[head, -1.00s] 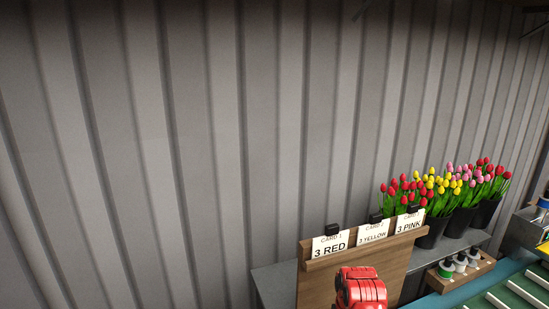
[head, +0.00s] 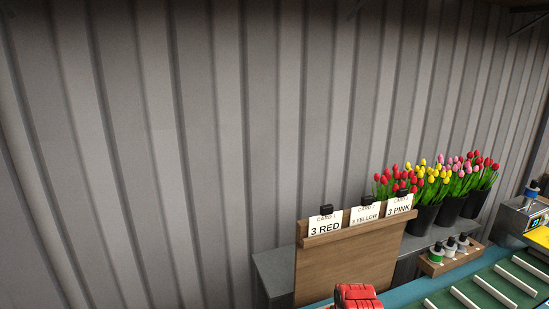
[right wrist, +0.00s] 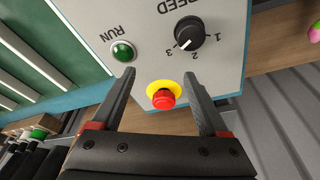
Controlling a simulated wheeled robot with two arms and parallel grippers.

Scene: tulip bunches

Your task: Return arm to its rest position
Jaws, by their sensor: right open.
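My right gripper (right wrist: 160,76) is open and empty in the right wrist view. Its two dark fingers point at a grey control box (right wrist: 222,62). A red push button (right wrist: 164,98) on a yellow disc shows between the fingers; I cannot tell whether they touch it. The box also carries a green RUN button (right wrist: 122,51) and a black SPEED knob (right wrist: 190,32). In the head view only a red arm part of mine shows at the bottom edge. My left gripper is out of view.
A wooden board (head: 345,267) holds cards reading 3 RED (head: 325,224), 3 YELLOW and 3 PINK. Behind it stand black buckets (head: 448,211) of red, yellow and pink tulips. A green conveyor (head: 490,290) with white slats lies at lower right. A corrugated wall fills the back.

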